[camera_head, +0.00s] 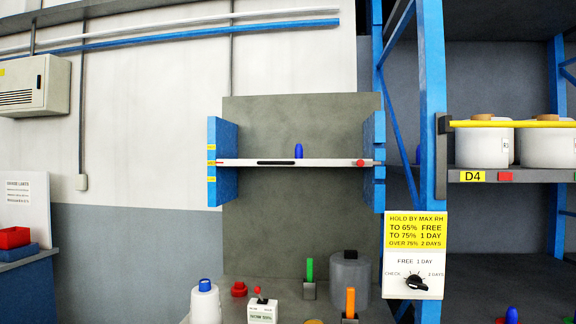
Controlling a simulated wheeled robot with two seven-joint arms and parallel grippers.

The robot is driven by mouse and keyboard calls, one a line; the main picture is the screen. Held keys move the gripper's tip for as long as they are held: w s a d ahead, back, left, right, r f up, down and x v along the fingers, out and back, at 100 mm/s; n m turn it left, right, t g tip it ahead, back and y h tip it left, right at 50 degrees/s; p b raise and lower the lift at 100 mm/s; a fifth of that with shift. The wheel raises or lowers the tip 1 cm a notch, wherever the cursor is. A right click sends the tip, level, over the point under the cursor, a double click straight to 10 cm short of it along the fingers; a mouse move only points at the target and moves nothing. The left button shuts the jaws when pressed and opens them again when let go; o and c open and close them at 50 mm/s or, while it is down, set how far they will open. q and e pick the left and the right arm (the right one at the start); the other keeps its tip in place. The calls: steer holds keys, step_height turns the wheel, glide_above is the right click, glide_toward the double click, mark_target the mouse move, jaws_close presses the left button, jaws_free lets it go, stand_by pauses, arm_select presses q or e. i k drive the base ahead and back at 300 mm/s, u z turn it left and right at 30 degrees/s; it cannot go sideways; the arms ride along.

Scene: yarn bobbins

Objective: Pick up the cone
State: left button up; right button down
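Another blue tip (511,315) shows at the bottom right, mostly cut off. Neither of my grippers is in view.
On the bench (290,290) are a red knob (239,289), a small meter box (262,311), green (309,270) and orange (350,302) upright handles and a grey cylinder (349,278). A sign with a dial (415,255) hangs on the blue rack post. White pots (484,143) fill the right shelf.

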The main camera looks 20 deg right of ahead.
mark_target(205, 307)
steer(key=u, duration=0.45)
steer(key=i, duration=1.4)
steer(key=z, duration=1.9)
